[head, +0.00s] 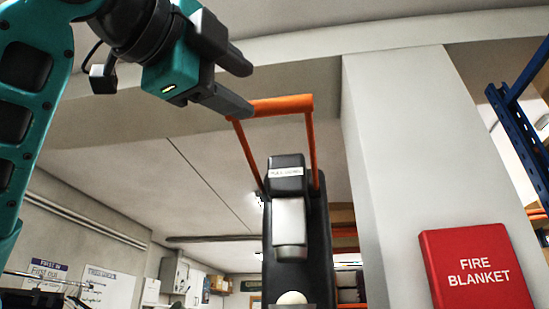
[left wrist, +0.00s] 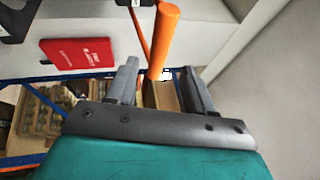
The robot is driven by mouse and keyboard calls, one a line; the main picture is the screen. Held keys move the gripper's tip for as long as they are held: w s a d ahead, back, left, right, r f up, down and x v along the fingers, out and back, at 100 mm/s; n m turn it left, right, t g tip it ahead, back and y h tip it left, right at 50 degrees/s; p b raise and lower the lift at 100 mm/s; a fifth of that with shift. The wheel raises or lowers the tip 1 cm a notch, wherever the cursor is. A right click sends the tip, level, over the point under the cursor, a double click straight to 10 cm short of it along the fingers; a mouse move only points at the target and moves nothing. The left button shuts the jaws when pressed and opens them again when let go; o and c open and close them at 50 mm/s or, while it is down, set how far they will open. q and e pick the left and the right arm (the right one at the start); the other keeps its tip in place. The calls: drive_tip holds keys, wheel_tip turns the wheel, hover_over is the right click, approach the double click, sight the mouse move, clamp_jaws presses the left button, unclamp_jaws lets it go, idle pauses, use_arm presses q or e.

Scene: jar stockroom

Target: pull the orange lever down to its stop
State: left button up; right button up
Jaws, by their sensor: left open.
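The orange lever (head: 283,105) is a U-shaped handle with a crossbar and two side arms. It is raised above the black machine (head: 288,240) it is joined to. My left gripper (head: 247,88) is open at the left end of the crossbar, and its lower finger overlaps that end in the head view. In the left wrist view the lever (left wrist: 164,40) shows between the two spread fingers of the gripper (left wrist: 160,80). I cannot tell whether a finger touches it. My right gripper is not in view.
A white pillar (head: 400,150) stands right of the machine, with a red fire blanket box (head: 475,270) on its right. A blue rack upright (head: 520,130) is at the far right. Wall cabinets (head: 180,275) and notices are at the back left. The space above the lever looks clear.

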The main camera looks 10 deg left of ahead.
sight(275, 113)
use_arm(q)
drive_tip(key=p+x, duration=0.2)
drive_tip(key=x, duration=0.7)
drive_tip(key=shift+w, duration=0.15)
drive_tip(key=shift+w+d, duration=0.1)
drive_tip(key=shift+w, duration=0.2)
drive_tip(key=shift+c, duration=0.2)
clamp_jaws()
